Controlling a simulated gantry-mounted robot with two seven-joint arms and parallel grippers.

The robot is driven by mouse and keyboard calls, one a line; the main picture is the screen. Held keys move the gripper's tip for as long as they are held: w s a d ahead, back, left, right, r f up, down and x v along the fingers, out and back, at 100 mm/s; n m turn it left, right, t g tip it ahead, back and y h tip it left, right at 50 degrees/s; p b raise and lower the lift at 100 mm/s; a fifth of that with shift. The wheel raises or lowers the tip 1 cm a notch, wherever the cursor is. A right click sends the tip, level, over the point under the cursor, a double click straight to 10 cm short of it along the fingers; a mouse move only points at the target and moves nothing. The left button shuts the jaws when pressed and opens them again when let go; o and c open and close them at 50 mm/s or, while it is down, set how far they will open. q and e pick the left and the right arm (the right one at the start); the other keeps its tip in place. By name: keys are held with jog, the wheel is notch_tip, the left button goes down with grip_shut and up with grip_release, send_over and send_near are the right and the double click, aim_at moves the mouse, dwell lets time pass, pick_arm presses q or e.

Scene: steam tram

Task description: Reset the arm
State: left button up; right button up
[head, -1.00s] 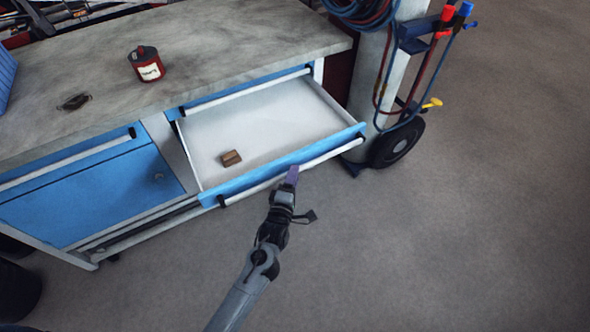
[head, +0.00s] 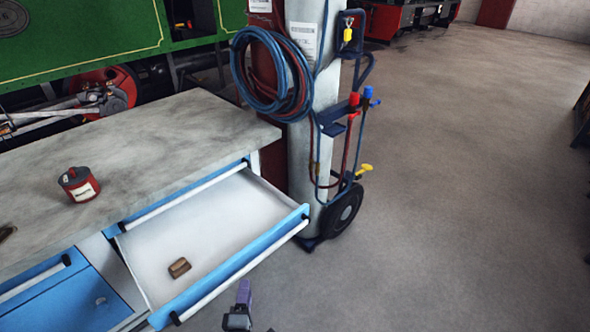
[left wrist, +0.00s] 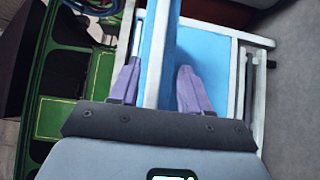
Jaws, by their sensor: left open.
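My left gripper (head: 243,294) shows at the bottom of the head view, with purple fingers, just outside the front of the open drawer. In the left wrist view its two fingers (left wrist: 156,84) are spread apart. A blue and white drawer edge (left wrist: 157,50) shows in the gap between them, and I cannot tell whether they touch it. Nothing is held. The drawer (head: 205,235) is pulled out of the blue workbench, with a white rail along its blue front. My right gripper is not in view.
A small brown block (head: 180,267) lies in the drawer. A red can (head: 79,184) stands on the grey worktop (head: 150,140). A gas-cylinder trolley (head: 343,205) with coiled hoses (head: 272,78) stands right of the bench. The floor (head: 450,220) to the right is clear.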

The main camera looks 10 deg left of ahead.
pick_arm(q)
jog(key=s+d+r+m+g+h+p, duration=0.1)
jog(key=s+r+m+g+p, duration=0.3)
jog(key=s+m, duration=0.45)
jog(key=s+r+m+g+h+p, duration=0.25)
jog(key=s+r+m+g, duration=0.2)
jog(key=s+m, duration=0.35)
jog(key=s+d+r+m+g+h+p, duration=0.1)
jog(key=s+r+m+g+p, duration=0.25)
jog(key=s+m+g, duration=0.45)
notch_tip(320, 180, up, 39)
jog(key=s+n+t+p, duration=0.2)
jog(key=t+p, duration=0.1)
jog(key=p, duration=3.5)
notch_tip(320, 180, down, 62)
jog(key=b, duration=6.1)
jog(key=shift+w+b, duration=0.2)
jog(key=shift+b, duration=0.1)
jog(key=shift+a+r, duration=0.1)
jog(key=shift+r, duration=0.15)
